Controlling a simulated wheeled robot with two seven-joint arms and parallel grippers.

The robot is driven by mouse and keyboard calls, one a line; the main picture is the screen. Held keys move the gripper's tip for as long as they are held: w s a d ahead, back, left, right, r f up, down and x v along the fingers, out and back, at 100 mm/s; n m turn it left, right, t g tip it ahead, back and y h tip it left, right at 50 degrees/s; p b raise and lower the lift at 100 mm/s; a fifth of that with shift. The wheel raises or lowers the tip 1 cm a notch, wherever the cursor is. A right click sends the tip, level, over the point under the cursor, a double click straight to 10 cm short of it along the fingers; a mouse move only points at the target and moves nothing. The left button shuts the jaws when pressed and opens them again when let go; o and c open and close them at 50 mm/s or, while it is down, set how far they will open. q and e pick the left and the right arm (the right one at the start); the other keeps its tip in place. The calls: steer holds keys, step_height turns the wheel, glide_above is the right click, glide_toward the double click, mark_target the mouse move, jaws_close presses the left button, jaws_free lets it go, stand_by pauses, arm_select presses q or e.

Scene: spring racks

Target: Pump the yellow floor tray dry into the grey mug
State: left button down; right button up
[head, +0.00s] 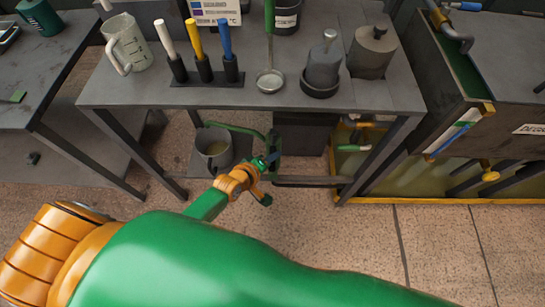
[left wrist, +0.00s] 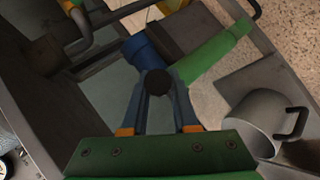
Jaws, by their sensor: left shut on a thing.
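The grey mug (head: 214,158) stands upright on a low dark surface under the bench, with a yellowish surface inside. It also shows in the left wrist view (left wrist: 252,122). The green spout (head: 238,129) of the pump reaches over toward the mug; its tube (left wrist: 212,57) joins a blue body (left wrist: 141,50). My left gripper (head: 270,161) is right of the mug; in the left wrist view it (left wrist: 158,88) is shut on a dark round knob (left wrist: 158,80). The yellow-edged floor tray (head: 440,201) lies at the right, holding murky yellowish liquid. My right gripper is out of view.
The bench top (head: 130,88) above holds a beaker (head: 126,43), a rack of coloured handles (head: 205,68), a ladle (head: 270,80) and dark weights (head: 372,52). Bench legs stand on both sides of my left gripper. Open tiled floor (head: 370,250) lies in front.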

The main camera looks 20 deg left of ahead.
arm_select(q)
steer(key=shift+w+r, duration=0.1)
steer(key=c, duration=0.7)
jaws_free()
steer(key=p+v, duration=0.2)
steer(key=v, duration=0.5)
steer(key=shift+p, duration=0.3)
